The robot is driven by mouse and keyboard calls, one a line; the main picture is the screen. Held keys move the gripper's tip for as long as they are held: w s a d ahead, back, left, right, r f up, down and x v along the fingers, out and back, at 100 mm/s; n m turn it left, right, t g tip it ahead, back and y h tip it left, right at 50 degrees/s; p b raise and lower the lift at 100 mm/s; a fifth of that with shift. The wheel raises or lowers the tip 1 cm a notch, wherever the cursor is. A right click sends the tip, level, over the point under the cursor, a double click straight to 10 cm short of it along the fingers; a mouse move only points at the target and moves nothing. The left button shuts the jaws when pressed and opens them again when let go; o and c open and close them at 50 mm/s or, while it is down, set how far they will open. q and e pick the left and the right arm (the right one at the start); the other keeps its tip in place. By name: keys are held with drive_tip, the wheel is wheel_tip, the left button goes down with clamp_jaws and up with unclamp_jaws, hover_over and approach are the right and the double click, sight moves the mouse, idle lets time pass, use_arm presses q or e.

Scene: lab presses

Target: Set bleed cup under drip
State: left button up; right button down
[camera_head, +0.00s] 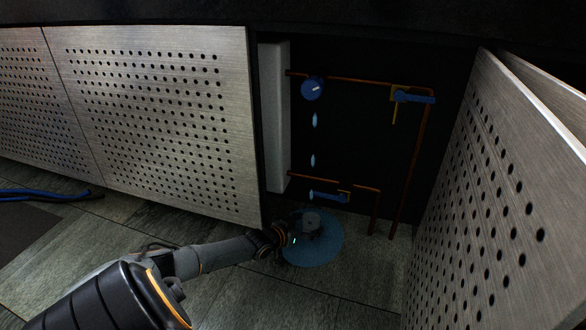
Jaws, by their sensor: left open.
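My left gripper (308,228) is open at the end of the arm that comes in from the lower left. It is low over a round blue puddle (318,254) on the floor in front of the open cabinet. A small grey round shape sits at the gripper's fingers; it is too dark to tell if this is the bleed cup or part of the gripper. Pale blue drops (314,121) hang in a line below a round blue gauge or valve (312,88), above the gripper. My right gripper is not in view.
Copper pipes (425,140) with an upper blue-handled valve (413,97) and a lower one (328,196) line the dark cabinet beside a white panel (273,118). Perforated metal panels stand left (150,115) and right (500,190). Blue hoses (45,193) lie at far left.

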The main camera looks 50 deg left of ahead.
use_arm(q)
drive_tip(key=p+v, duration=0.3)
drive_tip(key=v, duration=0.1)
drive_tip(key=p+v, duration=0.4)
drive_tip(key=v, duration=0.1)
drive_tip(key=shift+s+r, duration=0.2)
drive_tip(key=shift+r, duration=0.1)
drive_tip(key=shift+s+r+p, duration=0.1)
drive_tip(key=shift+s+p, duration=0.4)
drive_tip(key=shift+s, duration=0.1)
